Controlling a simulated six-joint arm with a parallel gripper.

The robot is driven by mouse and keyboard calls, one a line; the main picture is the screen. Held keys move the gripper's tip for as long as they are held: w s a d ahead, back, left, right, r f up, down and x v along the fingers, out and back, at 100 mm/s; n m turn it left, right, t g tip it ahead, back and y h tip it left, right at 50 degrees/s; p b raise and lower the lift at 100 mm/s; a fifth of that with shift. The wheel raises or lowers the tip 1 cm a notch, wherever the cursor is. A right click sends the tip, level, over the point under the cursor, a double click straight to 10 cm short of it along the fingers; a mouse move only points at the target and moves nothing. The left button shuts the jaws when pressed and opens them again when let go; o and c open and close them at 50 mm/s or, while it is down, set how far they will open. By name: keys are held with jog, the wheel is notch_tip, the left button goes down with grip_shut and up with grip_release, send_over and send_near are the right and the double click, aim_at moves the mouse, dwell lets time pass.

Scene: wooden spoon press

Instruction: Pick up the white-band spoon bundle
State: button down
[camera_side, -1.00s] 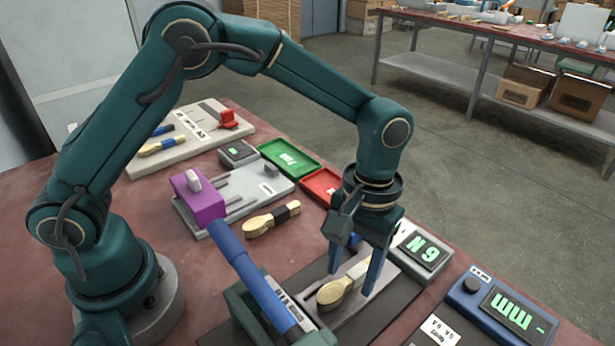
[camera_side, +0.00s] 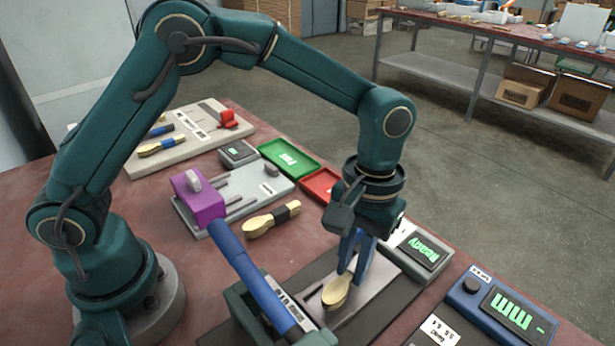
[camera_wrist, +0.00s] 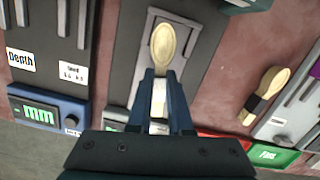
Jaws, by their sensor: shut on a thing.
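A pale wooden spoon bundle (camera_side: 336,291) lies on the grey bed of the press, with its rounded bowl ends showing. In the wrist view the same spoon bundle (camera_wrist: 163,43) points away from my gripper, and a white band is visible between the fingers. My gripper (camera_side: 354,268) points down over the press bed, its fingers shut on the bundle's handle part. It also shows in the wrist view (camera_wrist: 160,88). In the side view the fingers hide the band and the handles. I cannot tell whether the bundle touches the bed.
The blue press lever (camera_side: 262,288) stands close left of the bundle. A "Ready" display (camera_side: 419,250) is on the right. A black-band bundle (camera_side: 272,219) lies behind, near the purple-clamp fixture (camera_side: 205,204). Green (camera_side: 289,157) and red (camera_side: 318,184) trays are farther back.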

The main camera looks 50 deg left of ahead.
aim_at(350, 271)
notch_tip(350, 271, up, 3)
jog(key=shift+a+r, duration=0.1)
jog(key=a+r+m, duration=0.1)
jog(key=a+r, duration=0.3)
jog(key=a, duration=0.5)
jog(key=s+a+r+m, duration=0.1)
jog(key=a+r, duration=0.4)
jog(key=a, duration=0.3)
jog(key=shift+s+a+r, duration=0.25)
jog(key=shift+s+a, duration=0.05)
jog(key=shift+a, duration=0.1)
dwell(0.5)
jog(key=w+d+f+n, duration=0.2)
jog(key=d+f, duration=0.1)
jog(key=d, duration=0.3)
jog(key=shift+d, duration=0.2)
jog(key=shift+w, duration=0.1)
jog(key=d+f, duration=0.2)
jog(key=d, duration=0.1)
jog(key=d+f, duration=0.2)
jog(key=d, duration=0.2)
jog(key=d+f, duration=0.3)
jog(key=d, duration=0.1)
jog(key=shift+s+d, duration=0.2)
jog(key=shift+s, duration=0.15)
jog(key=shift+d+f, duration=0.1)
jog(key=shift+f, duration=1.75)
